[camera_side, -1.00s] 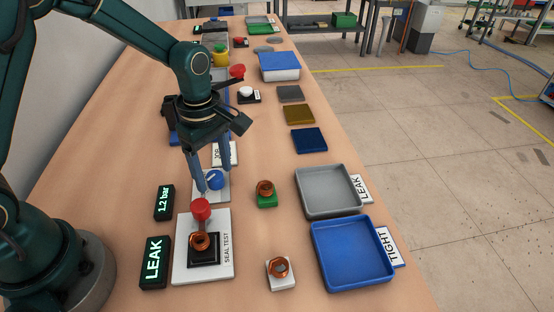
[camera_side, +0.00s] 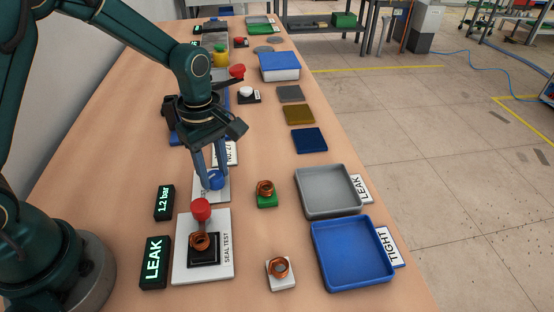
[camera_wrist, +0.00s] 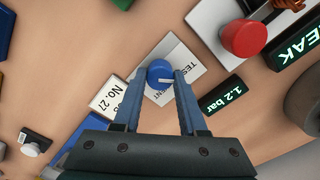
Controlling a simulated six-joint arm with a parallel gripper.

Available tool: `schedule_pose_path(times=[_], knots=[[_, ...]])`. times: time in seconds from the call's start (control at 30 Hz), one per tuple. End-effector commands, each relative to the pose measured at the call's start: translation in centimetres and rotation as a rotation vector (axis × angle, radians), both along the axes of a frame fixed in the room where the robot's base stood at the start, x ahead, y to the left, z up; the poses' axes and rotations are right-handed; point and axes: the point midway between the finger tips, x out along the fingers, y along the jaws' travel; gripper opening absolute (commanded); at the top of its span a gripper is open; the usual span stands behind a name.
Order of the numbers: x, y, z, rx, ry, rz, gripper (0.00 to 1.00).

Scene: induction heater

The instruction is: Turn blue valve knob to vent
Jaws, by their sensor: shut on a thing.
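The blue valve knob (camera_side: 216,180) sits on a white plate (camera_side: 205,194) behind the seal test station. In the wrist view the knob (camera_wrist: 160,73) is round with a white pointer line, and the plate (camera_wrist: 186,58) carries partly hidden lettering. My gripper (camera_side: 209,184) reaches down over the plate, shut on the knob. In the wrist view its two blue fingers (camera_wrist: 157,80) stand on either side of the knob. The line points toward the right finger in that view. From the side the fingers partly cover the knob and the label.
The seal test plate (camera_side: 220,262) with a red knob (camera_side: 201,208) and copper part stands in front. Displays read "LEAK" (camera_side: 154,262) and "1.2 bar" (camera_side: 164,203). Copper parts sit on a green block (camera_side: 267,200) and a white block (camera_side: 281,282). Grey (camera_side: 299,207) and blue (camera_side: 321,270) trays lie right.

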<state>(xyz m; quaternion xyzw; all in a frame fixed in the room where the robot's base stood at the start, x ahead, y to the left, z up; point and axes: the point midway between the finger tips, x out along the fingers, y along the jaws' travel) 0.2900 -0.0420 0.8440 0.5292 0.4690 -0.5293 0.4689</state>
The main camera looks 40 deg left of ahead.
Motion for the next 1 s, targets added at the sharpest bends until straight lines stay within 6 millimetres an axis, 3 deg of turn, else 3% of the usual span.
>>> schedule_pose_path(times=[1.0], knots=[[0.02, 0.00, 0.12, 0.000, -0.001, -0.937, 0.00]])
